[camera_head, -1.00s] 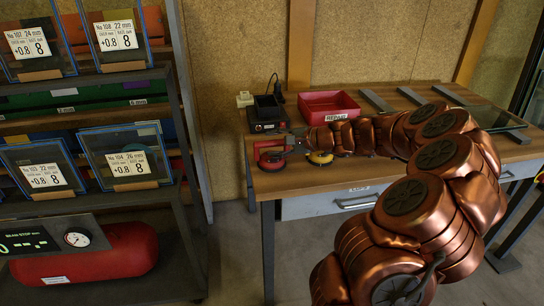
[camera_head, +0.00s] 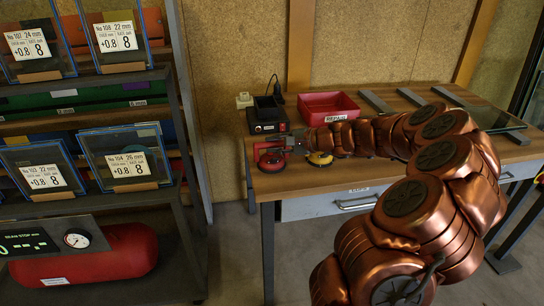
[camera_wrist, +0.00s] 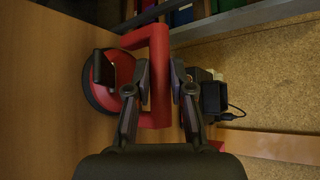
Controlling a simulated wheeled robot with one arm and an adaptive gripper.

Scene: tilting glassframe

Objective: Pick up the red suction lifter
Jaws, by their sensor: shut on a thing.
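The red suction lifter (camera_head: 272,162) is at the left end of the wooden workbench (camera_head: 330,178) in the head view. In the wrist view its red bar handle (camera_wrist: 160,50) runs between my fingers, with the round dark-rimmed cup (camera_wrist: 103,90) to the left. My gripper (camera_wrist: 160,82) is shut on this handle, a finger on either side. In the head view my gripper (camera_head: 296,143) is small and partly blended with the lifter. I cannot tell whether the cup touches the bench.
A yellow suction lifter (camera_head: 320,158) sits just right, partly behind my arm. A black charger box (camera_head: 267,118) and a red tray (camera_head: 328,105) stand behind. A rack with glass panes (camera_head: 126,165) is at the left. Bare bench lies in front.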

